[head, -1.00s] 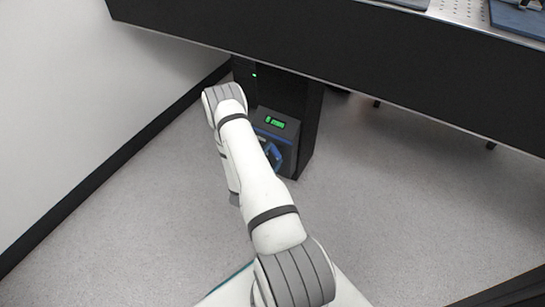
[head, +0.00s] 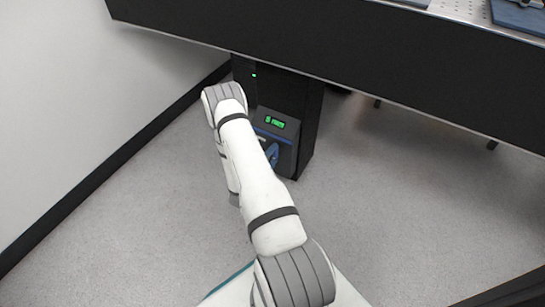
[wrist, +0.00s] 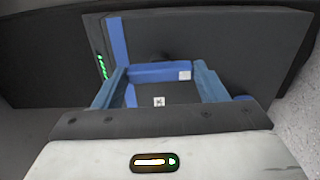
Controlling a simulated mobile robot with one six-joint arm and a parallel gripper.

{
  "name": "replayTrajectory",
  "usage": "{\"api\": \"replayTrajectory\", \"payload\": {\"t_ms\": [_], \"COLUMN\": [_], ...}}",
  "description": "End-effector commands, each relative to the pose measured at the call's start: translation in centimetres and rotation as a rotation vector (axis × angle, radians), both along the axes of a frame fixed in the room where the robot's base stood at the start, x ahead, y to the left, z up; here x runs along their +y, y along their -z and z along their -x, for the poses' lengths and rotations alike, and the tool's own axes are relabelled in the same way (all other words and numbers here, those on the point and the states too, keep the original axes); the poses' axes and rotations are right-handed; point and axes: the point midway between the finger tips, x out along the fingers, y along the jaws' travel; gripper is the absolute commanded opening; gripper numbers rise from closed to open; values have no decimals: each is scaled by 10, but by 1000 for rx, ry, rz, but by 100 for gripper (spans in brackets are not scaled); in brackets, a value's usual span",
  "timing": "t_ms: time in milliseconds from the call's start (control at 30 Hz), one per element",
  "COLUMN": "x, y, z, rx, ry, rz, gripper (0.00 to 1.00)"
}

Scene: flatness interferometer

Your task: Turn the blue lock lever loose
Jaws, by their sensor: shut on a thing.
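The blue lock lever (wrist: 152,72) shows in the wrist view as a blue bar with a small white patch near its right end. My gripper (wrist: 160,75) is shut on it, with one blue finger at each end of the bar. The lever is on a dark box (head: 284,138) with a green display, low under the black table. In the head view my white arm reaches down to this box and hides my gripper and part of its front. Only a bit of blue shows beside the arm there; I cannot tell whether it is finger or lever.
The black table edge (head: 330,60) overhangs the box. A dark cabinet (head: 305,95) stands right behind it. A white wall (head: 80,110) with a black skirting is at left. The grey floor (head: 400,200) to the right is clear.

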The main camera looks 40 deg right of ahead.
Motion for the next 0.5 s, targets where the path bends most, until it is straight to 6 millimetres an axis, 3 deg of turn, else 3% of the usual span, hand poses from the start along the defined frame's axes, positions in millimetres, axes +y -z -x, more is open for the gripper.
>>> {"api": "replayTrajectory", "payload": {"t_ms": [367, 400, 500], "x": [0, 0, 0], "y": [2, 2, 1], "z": [2, 2, 2], "rx": [3, 3, 2], "ry": [4, 4, 4], "rz": [-4, -4, -3], "gripper": [43, 68, 76]}}
